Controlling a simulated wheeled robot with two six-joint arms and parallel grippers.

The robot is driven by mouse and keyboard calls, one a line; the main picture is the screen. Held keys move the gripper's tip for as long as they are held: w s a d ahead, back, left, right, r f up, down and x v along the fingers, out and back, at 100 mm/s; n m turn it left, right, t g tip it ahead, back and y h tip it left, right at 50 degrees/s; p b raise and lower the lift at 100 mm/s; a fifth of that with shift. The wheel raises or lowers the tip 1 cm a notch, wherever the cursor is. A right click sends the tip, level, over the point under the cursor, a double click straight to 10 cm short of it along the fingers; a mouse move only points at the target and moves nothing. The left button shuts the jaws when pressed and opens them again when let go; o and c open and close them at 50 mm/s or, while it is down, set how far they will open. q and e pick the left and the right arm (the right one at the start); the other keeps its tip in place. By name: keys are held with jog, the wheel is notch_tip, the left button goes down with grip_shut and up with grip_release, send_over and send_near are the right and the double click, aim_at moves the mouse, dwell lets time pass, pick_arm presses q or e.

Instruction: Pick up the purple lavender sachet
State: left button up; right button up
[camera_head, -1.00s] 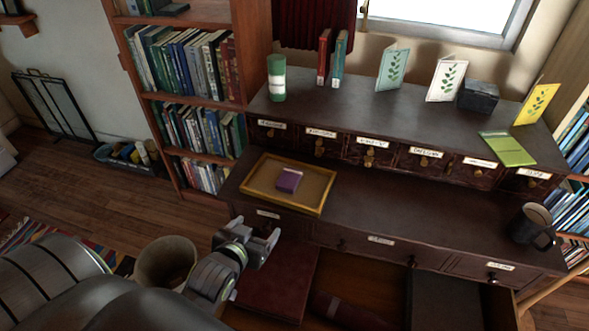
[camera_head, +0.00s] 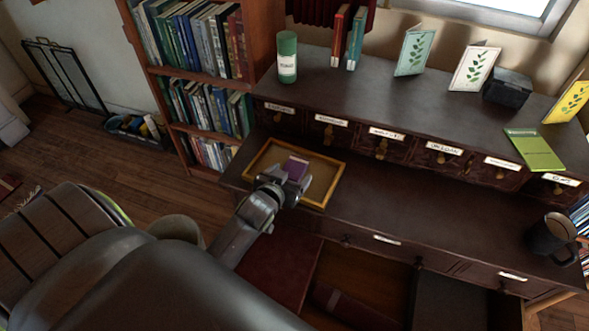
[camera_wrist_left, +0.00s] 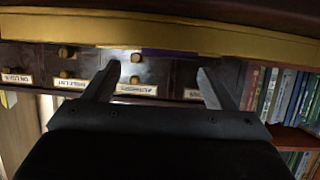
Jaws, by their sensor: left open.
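The purple lavender sachet (camera_head: 296,167) lies in a shallow wooden tray (camera_head: 322,203) with a yellow rim, on the desk's lower surface. My left gripper (camera_head: 291,186) is open, at the tray's near side, just in front of the sachet. Its fingers partly hide the sachet's near side. I cannot tell whether they touch it. In the left wrist view the open fingers (camera_wrist_left: 160,72) stand apart with nothing clearly between them. The tray's yellow edge (camera_wrist_left: 230,40) crosses the top there. My right gripper is not in view.
Labelled drawers (camera_head: 388,147) rise behind the tray. A green cylinder (camera_head: 287,57), two books (camera_head: 346,38), cards (camera_head: 413,54), a dark box (camera_head: 507,89) and a green booklet (camera_head: 534,150) stand or lie on top. A dark mug (camera_head: 552,238) is at the right. The desk right of the tray is clear.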

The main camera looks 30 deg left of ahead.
aim_at(296, 165)
pick_arm(q)
jog(key=shift+a+x, duration=0.15)
jog(key=shift+x, duration=1.25)
jog(key=shift+a+x, duration=0.2)
jog(key=shift+x, duration=1.15)
jog(key=shift+w+a+f, duration=0.1)
jog(key=shift+w+f, duration=0.15)
jog(key=shift+w, duration=0.3)
